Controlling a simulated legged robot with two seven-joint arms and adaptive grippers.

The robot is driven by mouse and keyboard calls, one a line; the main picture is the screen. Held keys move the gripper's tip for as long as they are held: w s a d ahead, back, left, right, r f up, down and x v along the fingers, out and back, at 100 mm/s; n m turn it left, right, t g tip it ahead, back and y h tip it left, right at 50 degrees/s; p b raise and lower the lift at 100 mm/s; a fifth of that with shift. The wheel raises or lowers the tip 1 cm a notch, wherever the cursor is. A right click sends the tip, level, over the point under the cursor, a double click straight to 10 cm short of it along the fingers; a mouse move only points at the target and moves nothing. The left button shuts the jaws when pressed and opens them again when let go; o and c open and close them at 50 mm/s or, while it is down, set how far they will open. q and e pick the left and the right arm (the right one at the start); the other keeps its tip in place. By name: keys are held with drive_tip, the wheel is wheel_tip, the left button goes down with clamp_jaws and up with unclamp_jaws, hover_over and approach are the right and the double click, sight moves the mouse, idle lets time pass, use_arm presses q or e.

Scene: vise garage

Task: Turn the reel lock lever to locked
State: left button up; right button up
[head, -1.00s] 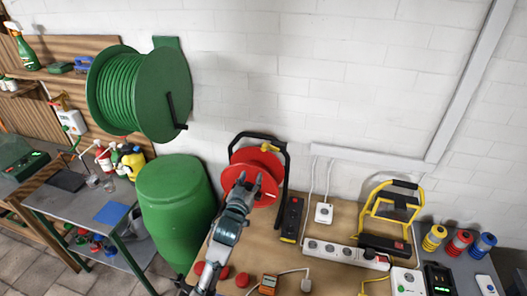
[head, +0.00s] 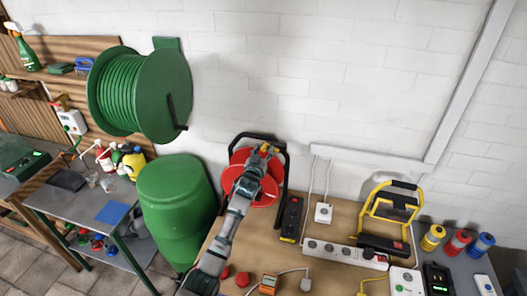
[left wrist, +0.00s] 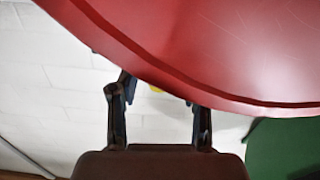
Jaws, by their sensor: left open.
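The red cable reel (head: 238,178) stands in a black frame (head: 286,165) at the back of the workbench. Its yellow lock lever (head: 267,148) is at the top of the reel, partly hidden by my gripper. My left gripper (head: 261,155) is in front of the upper reel, with its fingertips close to the lever. In the left wrist view the two fingers (left wrist: 160,92) are apart, and a small yellow bit of the lever shows between them below the red reel's rim (left wrist: 215,45). I cannot tell whether a finger touches it. My right gripper is not in view.
A green barrel (head: 175,205) stands left of the bench, below a wall-mounted green hose reel (head: 130,90). The wall above is clear.

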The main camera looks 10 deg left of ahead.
sight(268, 146)
use_arm(q)
clamp_jaws()
drive_tip(key=shift+r, duration=0.15)
drive_tip(key=m+p, duration=0.1)
drive_tip(key=r+m+p, duration=0.1)
drive_tip(key=m, duration=0.1)
drive_tip(key=shift+d+r+m, duration=0.2)
drive_tip(key=shift+d+m, duration=0.1)
drive_tip(key=shift+d, duration=0.1)
drive_tip(key=m+p, duration=0.1)
drive_tip(key=d+r+m+p, duration=0.1)
drive_tip(key=m, duration=0.1)
drive_tip(key=shift+m, duration=0.3)
drive_tip(key=shift+s+d+r+m+p, duration=0.1)
drive_tip(key=shift+d+m+p, duration=0.35)
drive_tip(key=shift+m, duration=0.7)
drive_tip(key=shift+w+d+r+m+p, duration=0.1)
drive_tip(key=shift+d+m+p, duration=0.3)
drive_tip(key=shift+m, duration=0.7)
drive_tip(key=shift+s+d+r+m+p, duration=0.1)
drive_tip(key=shift+d+m+p, duration=0.2)
drive_tip(key=shift+d+m, duration=0.6)
drive_tip(key=shift+a+f+m, duration=0.1)
drive_tip(key=shift+a+m, duration=0.2)
drive_tip(key=shift+m, duration=0.05)
